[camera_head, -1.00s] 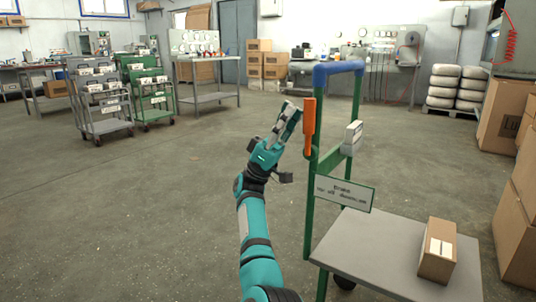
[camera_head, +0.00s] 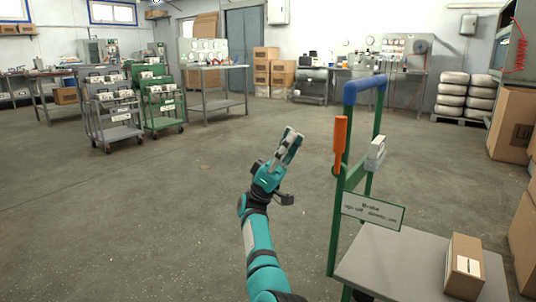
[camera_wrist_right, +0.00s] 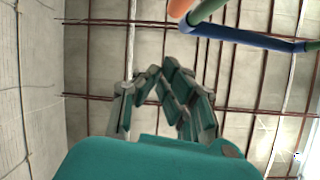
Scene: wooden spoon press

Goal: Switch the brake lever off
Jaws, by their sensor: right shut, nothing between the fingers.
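The orange brake lever (camera_head: 340,144) stands upright on the left post of the green cart frame (camera_head: 336,215). Its orange tip (camera_wrist_right: 180,8) and the blue handle bar (camera_wrist_right: 235,33) also show at the top of the right wrist view. My right gripper (camera_head: 293,134) is shut and empty, pointing up, to the left of the lever and apart from it. Its closed fingers (camera_wrist_right: 172,75) show in the wrist view with nothing between them. A sign reading "Brake" (camera_head: 373,211) hangs on the frame below the lever. My left gripper is not in view.
The cart's grey platform (camera_head: 400,262) carries a cardboard box (camera_head: 464,265). A white box-like part (camera_head: 376,152) sits on the frame's crossbar. Large cartons (camera_head: 522,240) stand at the right edge. The floor left of my arm is clear.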

